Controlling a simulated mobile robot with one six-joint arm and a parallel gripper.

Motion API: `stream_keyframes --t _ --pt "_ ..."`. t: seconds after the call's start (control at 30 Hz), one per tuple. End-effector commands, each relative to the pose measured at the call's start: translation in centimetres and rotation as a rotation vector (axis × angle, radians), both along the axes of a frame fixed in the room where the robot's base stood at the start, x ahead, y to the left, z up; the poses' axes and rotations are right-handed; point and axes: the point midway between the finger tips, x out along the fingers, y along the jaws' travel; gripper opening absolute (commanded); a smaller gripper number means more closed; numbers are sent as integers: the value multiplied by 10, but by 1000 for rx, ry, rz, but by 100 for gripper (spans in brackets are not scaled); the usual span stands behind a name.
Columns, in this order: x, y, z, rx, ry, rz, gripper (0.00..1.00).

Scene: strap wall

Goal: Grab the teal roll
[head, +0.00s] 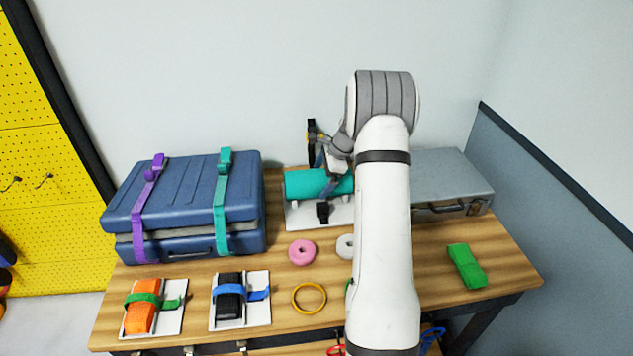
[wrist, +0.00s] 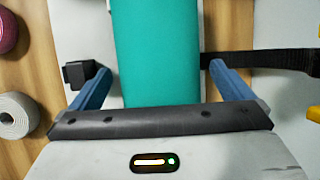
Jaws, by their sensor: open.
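The teal roll (head: 306,183) lies on its side on a white tray (head: 300,216) at the back middle of the table. My arm hides its right part in the head view. In the wrist view the teal roll (wrist: 160,55) runs between the two blue fingers of my gripper (wrist: 157,80). The gripper is open, with a gap on each side of the roll, the wider one on the right. A black strap (wrist: 265,62) lies out to the right of the roll, and a black buckle (wrist: 80,73) shows at its left.
A blue case (head: 185,200) with purple and teal straps stands left, a grey case (head: 450,185) right. Pink (head: 302,252) and white (head: 345,247) rolls, a yellow ring (head: 309,298) and a green bundle (head: 466,265) lie in front. Orange (head: 142,318) and black (head: 229,296) strapped rolls sit front left.

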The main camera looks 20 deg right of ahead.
Motion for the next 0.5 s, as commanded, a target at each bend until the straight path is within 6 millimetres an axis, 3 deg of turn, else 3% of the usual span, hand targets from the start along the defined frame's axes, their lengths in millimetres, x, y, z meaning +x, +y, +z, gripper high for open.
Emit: stream_keyframes --t 0.13,0.37,0.5 --pt "3 5 -12 0 0 2 100" --pt "4 6 -14 -2 -2 2 100" --pt "4 6 -14 -2 -2 2 90"
